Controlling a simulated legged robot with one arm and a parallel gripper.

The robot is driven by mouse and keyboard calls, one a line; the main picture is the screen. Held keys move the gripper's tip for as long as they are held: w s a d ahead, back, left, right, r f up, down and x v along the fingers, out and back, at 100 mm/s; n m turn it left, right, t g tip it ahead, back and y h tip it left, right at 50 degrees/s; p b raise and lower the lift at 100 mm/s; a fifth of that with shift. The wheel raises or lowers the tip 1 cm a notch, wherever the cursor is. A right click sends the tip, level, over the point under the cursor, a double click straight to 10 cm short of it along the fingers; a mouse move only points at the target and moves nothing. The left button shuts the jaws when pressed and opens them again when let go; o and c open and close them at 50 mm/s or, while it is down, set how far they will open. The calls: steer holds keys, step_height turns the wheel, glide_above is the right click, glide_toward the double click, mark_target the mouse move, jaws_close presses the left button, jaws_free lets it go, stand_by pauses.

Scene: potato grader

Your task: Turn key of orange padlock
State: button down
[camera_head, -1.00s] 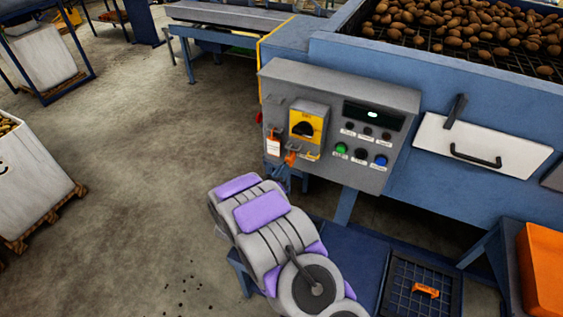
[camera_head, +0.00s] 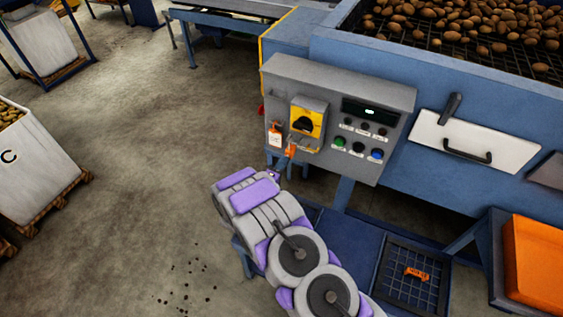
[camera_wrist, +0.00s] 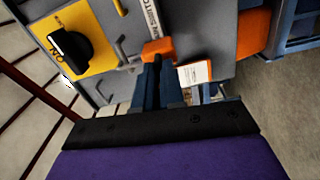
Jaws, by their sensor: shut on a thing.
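The orange padlock (camera_head: 291,150) hangs below the yellow switch plate (camera_head: 308,116) on the grey control box. In the wrist view the padlock (camera_wrist: 158,49) is at top centre, just beyond my fingertips. My gripper (camera_head: 283,164) reaches up to the padlock's lower end. In the wrist view my gripper (camera_wrist: 154,70) has its dark fingers close together, shut at the padlock's near edge. The key is hidden between the fingers and cannot be made out. The black rotary knob (camera_wrist: 70,52) sits on the yellow plate.
A white and orange tag (camera_head: 275,136) hangs left of the padlock. Buttons (camera_head: 358,147) are on the box's right part. A white drawer front (camera_head: 475,140) and an orange crate (camera_head: 535,262) stand right. An orange piece (camera_head: 417,273) lies on a grate.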

steer(key=shift+n, duration=0.6)
steer(key=shift+f, duration=0.1)
steer(key=c, duration=1.2)
jaws_free()
steer(key=b+v, duration=0.1)
steer(key=v, duration=1.6)
steer(key=shift+s+a, duration=0.1)
steer(key=shift+s, duration=0.05)
steer(key=shift+b, duration=0.3)
